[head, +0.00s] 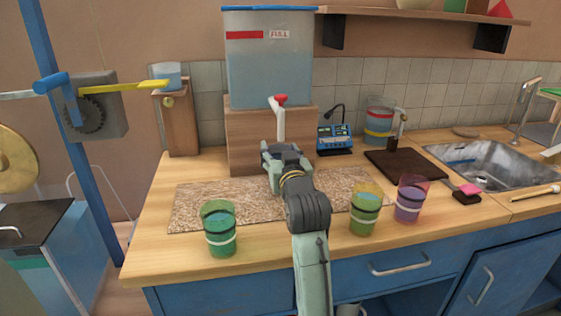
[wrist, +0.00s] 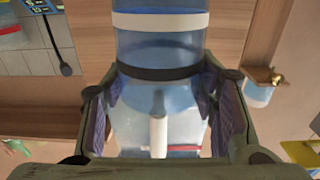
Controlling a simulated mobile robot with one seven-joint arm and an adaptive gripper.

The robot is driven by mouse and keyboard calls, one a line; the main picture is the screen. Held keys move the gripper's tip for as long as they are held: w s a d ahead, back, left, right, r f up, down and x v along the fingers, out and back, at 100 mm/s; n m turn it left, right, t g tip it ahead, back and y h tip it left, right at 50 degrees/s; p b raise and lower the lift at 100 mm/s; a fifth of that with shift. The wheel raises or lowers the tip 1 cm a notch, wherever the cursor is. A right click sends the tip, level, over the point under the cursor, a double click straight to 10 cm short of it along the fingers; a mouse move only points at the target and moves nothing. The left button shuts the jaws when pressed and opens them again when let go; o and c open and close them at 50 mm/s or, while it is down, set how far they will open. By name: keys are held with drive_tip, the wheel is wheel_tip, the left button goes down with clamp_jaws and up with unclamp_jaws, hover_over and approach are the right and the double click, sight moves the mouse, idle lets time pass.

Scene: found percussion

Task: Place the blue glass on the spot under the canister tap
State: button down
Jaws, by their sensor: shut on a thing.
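My gripper (head: 285,152) is shut on the blue glass (wrist: 160,45), which has a white band and a black band. In the wrist view the glass sits between both fingers (wrist: 162,85); in the head view my gripper mostly hides it. The large blue canister (head: 268,75), marked FULL, stands on a wooden block (head: 242,140). Its white tap (head: 279,120) with a red handle is just above and behind my gripper. In the wrist view the tap shows through the glass. The spot under the tap is hidden by my gripper.
A speckled mat (head: 195,200) lies on the wooden counter. A green glass (head: 220,230) stands front left, a yellow-green glass (head: 365,210) and a purple glass (head: 410,200) at right. A blue device (head: 335,137) and a dark board (head: 405,165) are right of the block.

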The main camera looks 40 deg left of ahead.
wheel_tip(320, 180, down, 2)
drive_tip(key=shift+w+f+b, duration=0.1)
drive_tip(key=shift+f+b, duration=0.05)
drive_tip(key=shift+b, duration=0.25)
drive_tip(key=shift+r, duration=0.2)
drive_tip(key=shift+d+f, duration=0.1)
drive_tip(key=shift+f, duration=0.15)
drive_tip(key=c, duration=0.6)
unclamp_jaws()
drive_tip(key=shift+c, duration=0.2)
